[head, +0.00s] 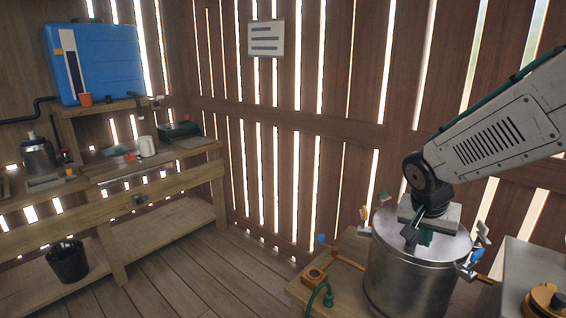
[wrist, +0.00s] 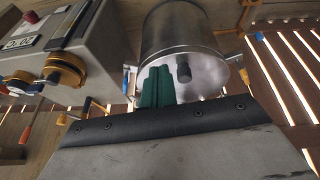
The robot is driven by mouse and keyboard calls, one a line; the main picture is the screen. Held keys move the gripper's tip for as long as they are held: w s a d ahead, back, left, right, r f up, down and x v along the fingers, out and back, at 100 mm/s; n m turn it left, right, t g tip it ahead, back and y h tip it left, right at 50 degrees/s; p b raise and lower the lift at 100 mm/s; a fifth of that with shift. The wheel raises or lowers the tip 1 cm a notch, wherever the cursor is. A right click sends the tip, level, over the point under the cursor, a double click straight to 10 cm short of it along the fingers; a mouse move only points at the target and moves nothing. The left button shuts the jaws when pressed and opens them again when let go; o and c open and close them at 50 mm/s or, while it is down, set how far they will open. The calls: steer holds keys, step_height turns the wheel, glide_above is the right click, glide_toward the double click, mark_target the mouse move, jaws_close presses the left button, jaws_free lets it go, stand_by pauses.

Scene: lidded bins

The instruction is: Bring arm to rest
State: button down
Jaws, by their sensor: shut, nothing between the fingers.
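My gripper (head: 425,238) is at the lower right of the head view, just over the round lid of a steel bin (head: 408,285). Its green fingers also show in the wrist view (wrist: 157,88), shut together with nothing between them. The lid (wrist: 205,68) lies on the bin and has a dark knob (wrist: 183,73) in its middle. The fingers are beside the knob in the picture, not around it. I cannot tell whether they touch the lid. My arm reaches in from the right.
Clamps with blue and orange handles (head: 474,276) surround the bin on its wooden bench. A grey machine with orange knobs (wrist: 60,70) stands beside it. A workbench (head: 150,185) with a blue container (head: 105,65) is at the left. Open floor lies between.

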steer(key=s+a+r+n+y, duration=0.1)
steer(key=s+a+r+n, duration=0.2)
steer(key=s, duration=0.8)
steer(key=s+a+r+n+g+y, duration=0.1)
steer(key=s+a+r+n+y, duration=0.1)
steer(key=s, duration=0.9)
steer(key=shift+s+a+r+n, duration=0.3)
steer(key=shift+a+r+n, duration=0.6)
steer(key=shift+a+n, duration=0.7)
steer(key=shift+a, duration=0.2)
